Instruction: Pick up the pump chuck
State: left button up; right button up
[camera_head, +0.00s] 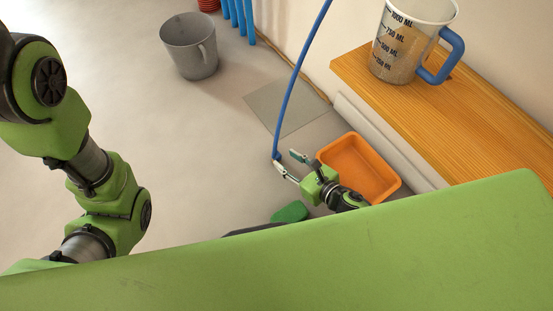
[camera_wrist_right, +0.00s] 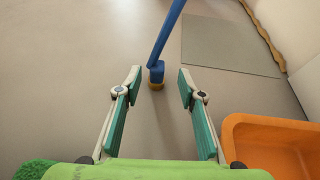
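The pump chuck (camera_wrist_right: 156,72) is a small blue head with a yellow-brown end, on a blue hose. In the right wrist view it appears between the fingertips of my right gripper (camera_wrist_right: 160,82), with gaps on both sides. I cannot tell its exact depth. In the head view the chuck end (camera_head: 277,156) is beside one fingertip of the right gripper (camera_head: 288,161). The right gripper is open and empty, with teal finger pads. My left arm shows at the left of the head view, but its gripper is not visible.
An orange tub (camera_head: 361,168) stands close to my right gripper. A green object (camera_head: 290,212) lies nearby on the floor. A grey bucket (camera_head: 189,47) stands further back. A measuring jug (camera_head: 401,48) is on a wooden bench (camera_head: 461,113). A grey mat (camera_head: 283,107) lies by the wall.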

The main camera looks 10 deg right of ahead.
aim_at(280, 157)
jog(key=shift+w+a+f, duration=0.25)
jog(key=shift+w, duration=0.2)
jog(key=b+x, duration=0.1)
jog(key=x, duration=0.1)
jog(key=b+x, duration=0.2)
jog(key=shift+s+a+f, duration=0.1)
jog(key=shift+a+f, duration=0.1)
jog(key=shift+f, duration=0.1)
jog(key=shift+w+a, duration=0.15)
jog(key=shift+w, duration=0.15)
grip_shut()
